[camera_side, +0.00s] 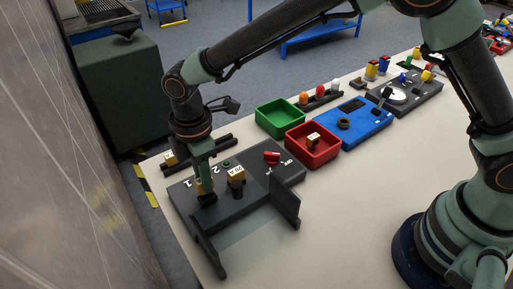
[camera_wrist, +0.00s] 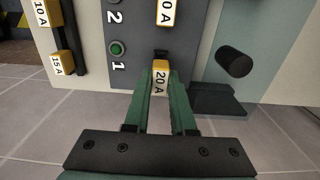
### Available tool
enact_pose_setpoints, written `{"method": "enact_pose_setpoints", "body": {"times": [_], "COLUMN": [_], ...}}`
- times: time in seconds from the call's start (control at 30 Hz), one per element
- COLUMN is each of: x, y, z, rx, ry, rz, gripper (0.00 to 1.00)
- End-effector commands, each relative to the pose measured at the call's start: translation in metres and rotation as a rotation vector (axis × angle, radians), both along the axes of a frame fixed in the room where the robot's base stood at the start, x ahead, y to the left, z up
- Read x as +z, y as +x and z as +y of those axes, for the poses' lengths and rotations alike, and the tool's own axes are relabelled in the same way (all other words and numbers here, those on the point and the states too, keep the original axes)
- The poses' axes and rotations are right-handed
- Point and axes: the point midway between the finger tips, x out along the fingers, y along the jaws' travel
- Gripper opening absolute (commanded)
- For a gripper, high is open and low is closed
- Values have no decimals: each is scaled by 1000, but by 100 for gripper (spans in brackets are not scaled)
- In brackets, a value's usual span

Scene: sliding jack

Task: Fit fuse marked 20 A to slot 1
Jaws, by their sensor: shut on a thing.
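My gripper (camera_wrist: 160,82) is shut on a yellow fuse marked 20 A (camera_wrist: 160,76), with one green finger on each side. In the side view my gripper (camera_side: 205,188) points down at the dark fuse panel (camera_side: 253,172), beside the number 1. In the wrist view the held fuse is in line with the number 1 and its green lamp (camera_wrist: 117,48). A small dark opening (camera_wrist: 162,53) shows just past its far end. I cannot tell how deep the fuse sits. Another yellow fuse (camera_side: 236,175) stands upright in the row by number 2; its marking is partly cut off in the wrist view.
A red-handled switch (camera_side: 271,158) stands by the OFF mark. A dark upright plate (camera_side: 286,203) edges the panel. A rack with 10 A and 15 A fuses (camera_wrist: 57,63) lies left. A red tray (camera_side: 304,154) holds a fuse; a green tray (camera_side: 278,122) stands behind.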

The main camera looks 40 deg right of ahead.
Motion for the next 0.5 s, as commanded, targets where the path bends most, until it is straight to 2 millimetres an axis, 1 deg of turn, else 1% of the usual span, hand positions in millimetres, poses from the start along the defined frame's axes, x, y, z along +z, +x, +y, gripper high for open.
{"method": "enact_pose_setpoints", "body": {"times": [0.5], "x": [-11], "y": [0], "z": [0], "rx": [0], "ry": [-1], "rz": [1], "gripper": [0]}}
